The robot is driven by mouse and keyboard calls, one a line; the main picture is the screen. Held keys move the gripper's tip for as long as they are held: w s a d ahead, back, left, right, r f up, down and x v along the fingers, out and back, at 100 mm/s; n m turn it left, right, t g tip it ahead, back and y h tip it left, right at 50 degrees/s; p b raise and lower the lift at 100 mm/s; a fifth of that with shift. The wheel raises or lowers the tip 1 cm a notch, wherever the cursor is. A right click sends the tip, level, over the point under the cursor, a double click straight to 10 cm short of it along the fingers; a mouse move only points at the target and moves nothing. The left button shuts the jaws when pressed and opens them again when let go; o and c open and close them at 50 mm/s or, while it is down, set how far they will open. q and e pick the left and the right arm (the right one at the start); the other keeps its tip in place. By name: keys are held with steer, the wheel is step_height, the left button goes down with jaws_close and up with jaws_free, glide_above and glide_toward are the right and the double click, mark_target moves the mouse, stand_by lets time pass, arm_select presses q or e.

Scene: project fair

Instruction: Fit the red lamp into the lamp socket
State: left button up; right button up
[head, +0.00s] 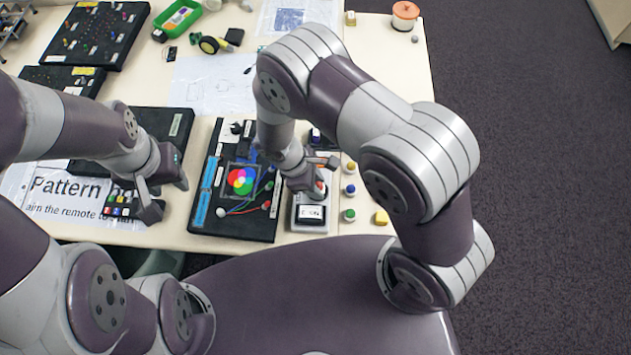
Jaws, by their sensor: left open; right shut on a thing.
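My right gripper (320,178) is shut and hangs over the back part of a small grey-white box (311,226) with a labelled front. A bit of red, which looks like the red lamp (320,187), shows at its fingers; most of it is hidden. I cannot make out the lamp socket under the gripper, nor tell whether the lamp touches the box. My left gripper (165,196) is open and empty, over the table left of the black board.
A black board (233,228) with a coloured-circle picture and wires lies left of the box. Blue (350,190), green (348,215) and yellow (381,218) small pieces stand to its right. A small multicoloured remote (118,207) lies near my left gripper.

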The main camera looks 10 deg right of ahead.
steer(key=shift+f, duration=0.1)
steer(key=o, duration=1.1)
steer(key=shift+s, duration=0.1)
steer(key=shift+o, duration=1.8)
steer(key=shift+d+f, duration=0.1)
steer(key=shift+f, duration=0.05)
steer(key=shift+s, duration=0.1)
steer(key=shift+c, duration=0.5)
